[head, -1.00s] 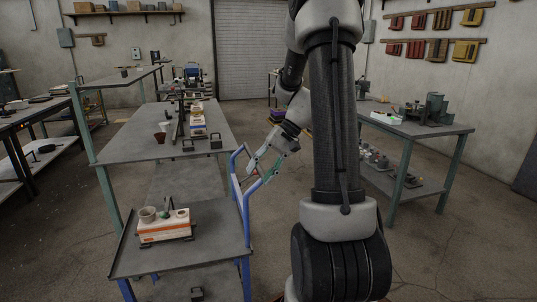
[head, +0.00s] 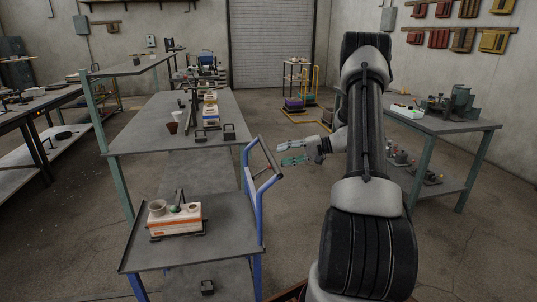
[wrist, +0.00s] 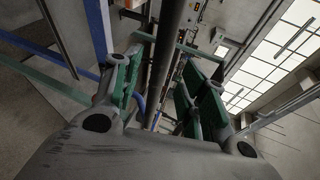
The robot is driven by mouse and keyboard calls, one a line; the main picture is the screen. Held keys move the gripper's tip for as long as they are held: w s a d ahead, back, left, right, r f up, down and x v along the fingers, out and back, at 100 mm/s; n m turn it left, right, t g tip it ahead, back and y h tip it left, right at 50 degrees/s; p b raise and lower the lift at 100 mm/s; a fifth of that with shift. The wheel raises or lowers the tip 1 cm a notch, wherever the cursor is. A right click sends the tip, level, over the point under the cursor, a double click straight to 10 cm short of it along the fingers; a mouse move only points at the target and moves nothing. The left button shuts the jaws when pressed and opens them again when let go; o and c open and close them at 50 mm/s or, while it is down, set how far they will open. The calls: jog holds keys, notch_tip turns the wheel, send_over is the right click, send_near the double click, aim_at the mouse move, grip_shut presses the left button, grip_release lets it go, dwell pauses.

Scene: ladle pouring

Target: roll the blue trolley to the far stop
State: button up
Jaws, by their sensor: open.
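I cannot pick out the far stop.
A white and orange box (head: 176,220) with a cup rides on the tray. A long grey workbench (head: 165,138) stands close behind the trolley. Another bench (head: 446,125) stands at right. A yellow-framed cart (head: 299,92) is at the back. Floor between the benches is clear.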

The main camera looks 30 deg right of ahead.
aim_at(268, 153)
jog(key=shift+t, duration=0.9)
jog(key=w+a, duration=0.1)
jog(key=w, duration=0.1)
jog(key=w+a+f, duration=0.1)
jog(key=w, duration=0.2)
jog(key=w+a, duration=0.1)
jog(key=w, duration=0.1)
jog(key=shift+w+a+f, duration=0.25)
jog(key=shift+a+f, duration=0.1)
jog(key=shift+f, duration=0.05)
grip_shut()
